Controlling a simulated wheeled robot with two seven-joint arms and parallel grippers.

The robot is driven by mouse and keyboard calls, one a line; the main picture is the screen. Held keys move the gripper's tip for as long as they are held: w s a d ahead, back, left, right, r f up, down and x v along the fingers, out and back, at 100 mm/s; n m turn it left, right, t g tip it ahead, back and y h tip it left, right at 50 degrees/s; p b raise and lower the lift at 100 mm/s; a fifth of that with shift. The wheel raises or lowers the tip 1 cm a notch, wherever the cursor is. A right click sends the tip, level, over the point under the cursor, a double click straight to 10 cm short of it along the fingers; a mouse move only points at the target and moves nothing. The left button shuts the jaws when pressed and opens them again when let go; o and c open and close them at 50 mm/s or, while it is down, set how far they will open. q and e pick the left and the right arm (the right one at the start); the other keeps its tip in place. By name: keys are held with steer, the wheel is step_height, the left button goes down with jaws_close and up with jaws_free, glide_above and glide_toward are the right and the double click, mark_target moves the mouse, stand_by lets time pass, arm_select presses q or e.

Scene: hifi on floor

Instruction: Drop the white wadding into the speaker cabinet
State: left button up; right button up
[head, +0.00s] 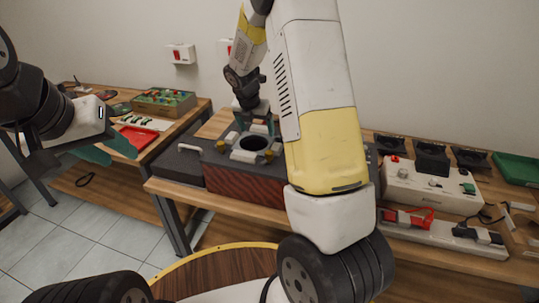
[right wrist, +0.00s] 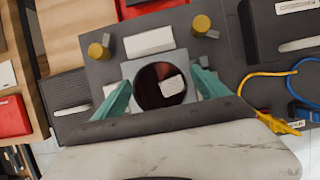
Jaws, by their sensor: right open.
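The speaker cabinet (head: 245,187), with a reddish wood side and a dark top, sits on the bench. Its round opening shows in the right wrist view, in a grey face (right wrist: 108,72). The white wadding (right wrist: 172,85) is a small pale block seen inside the dark red opening, apart from both fingers. My right gripper (head: 256,122) is over the opening; its teal fingers (right wrist: 162,78) stand apart on either side, empty. My left gripper (head: 112,148) is at the far left, away from the cabinet, its teal fingers apart with nothing seen between them.
Brass-coloured posts (right wrist: 98,50) and white blocks (right wrist: 149,41) stand around the opening. A dark case (head: 176,163) is left of the cabinet. A white device (head: 430,185) and black parts are at right. A red tray (head: 137,139) lies on the left bench. Yellow and blue cables (right wrist: 268,74) lie nearby.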

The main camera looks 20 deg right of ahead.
steer(key=v, duration=0.6)
steer(key=s+a+r+m+y, duration=0.1)
steer(key=s+r+m, duration=0.3)
steer(key=s+m, duration=0.5)
steer(key=s+a+r+m+t+y, duration=0.1)
steer(key=s+r+m, duration=0.4)
steer(key=s+m, duration=0.5)
steer(key=s+a+r+m+t+y, duration=0.1)
steer(key=s+r+m+y, duration=0.1)
steer(key=s+r+m, duration=0.3)
steer(key=s+m, duration=0.4)
steer(key=s, duration=0.2)
steer(key=shift+s+m+y, duration=0.3)
steer(key=shift+s+y, duration=0.05)
steer(key=shift+y, duration=0.05)
steer(key=shift+r, duration=0.15)
